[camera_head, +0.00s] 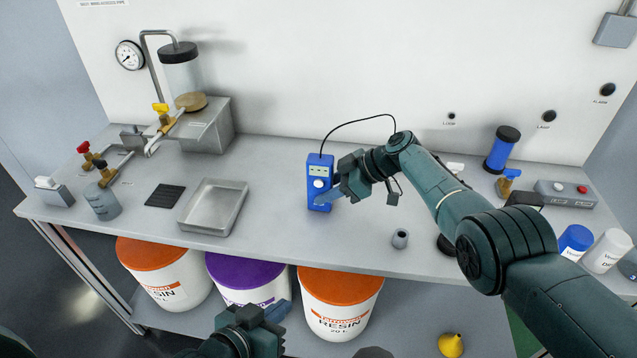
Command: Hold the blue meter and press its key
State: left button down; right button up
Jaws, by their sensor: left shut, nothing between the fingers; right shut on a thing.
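The blue meter (314,205) stands upright on the grey bench, in the middle of the head view. It has a pale display near its top and a round white key (318,184) on its front. A black cable rises from its top and loops to the right. My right gripper (331,195) is shut on the meter from its right side. My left gripper (278,312) is low in the view, in front of the bench edge and well below the meter. It is shut and empty.
A metal tray (183,226) and a black pad (165,196) lie left of the meter. Resin buckets (340,290) sit under the bench. The bench front between tray and meter is clear.

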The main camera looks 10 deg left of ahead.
aim_at(319, 183)
pick_arm(q)
jog(key=w+d+r+h, duration=0.2)
jog(key=w+r+h, duration=0.2)
jog(key=w+r, duration=0.6)
jog(key=shift+w+d+r+m+g+h, duration=0.15)
jog(key=shift+d+r+m+g+h, duration=0.15)
jog(key=shift+r+m+h, duration=0.15)
jog(key=shift+w, duration=4.4)
jog(key=shift+w, duration=0.15)
jog(key=shift+w, duration=0.25)
